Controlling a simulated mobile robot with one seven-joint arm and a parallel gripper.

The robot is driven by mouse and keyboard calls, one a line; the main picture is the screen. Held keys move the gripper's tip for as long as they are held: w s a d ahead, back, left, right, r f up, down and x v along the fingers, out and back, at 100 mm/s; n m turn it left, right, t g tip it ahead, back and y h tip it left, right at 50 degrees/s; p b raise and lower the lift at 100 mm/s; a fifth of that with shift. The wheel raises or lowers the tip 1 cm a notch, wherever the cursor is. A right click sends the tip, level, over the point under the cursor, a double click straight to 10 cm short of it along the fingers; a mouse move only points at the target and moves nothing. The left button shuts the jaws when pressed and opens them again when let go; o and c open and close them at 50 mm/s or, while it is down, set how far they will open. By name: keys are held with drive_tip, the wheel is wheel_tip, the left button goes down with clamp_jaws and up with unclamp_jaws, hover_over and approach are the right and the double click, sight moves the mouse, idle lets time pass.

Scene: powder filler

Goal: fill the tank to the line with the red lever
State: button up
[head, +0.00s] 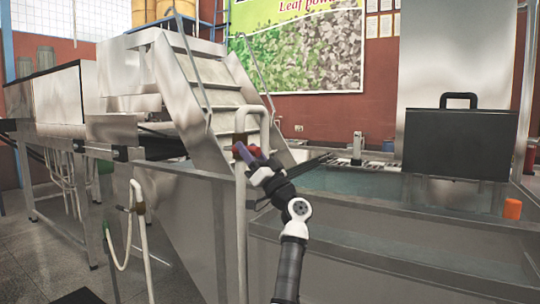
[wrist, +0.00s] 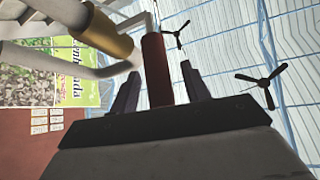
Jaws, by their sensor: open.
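The red lever (head: 254,150) sits near the upright pale pipe at the left end of the tank (head: 360,222), partly hidden by my gripper (head: 251,163). In the wrist view the red lever (wrist: 157,68) stands between the two fingers of my gripper (wrist: 158,82). The fingers are apart, with a visible gap on each side of the lever. The tank is a long metal trough with greenish water (head: 345,184) in it. I cannot make out a fill line on its wall.
A pale pipe (head: 240,230) with a curved top rises close beside my gripper; a brass fitting (wrist: 108,38) shows in the wrist view. Metal stairs (head: 205,85) stand behind. A black panel with a handle (head: 458,143) and an orange cup (head: 512,209) are at the right.

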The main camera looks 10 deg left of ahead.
drive_tip(key=s+d, duration=0.5)
drive_tip(key=d, duration=0.4)
drive_tip(key=shift+s+d+b, duration=0.25)
drive_tip(key=shift+d+b, duration=0.1)
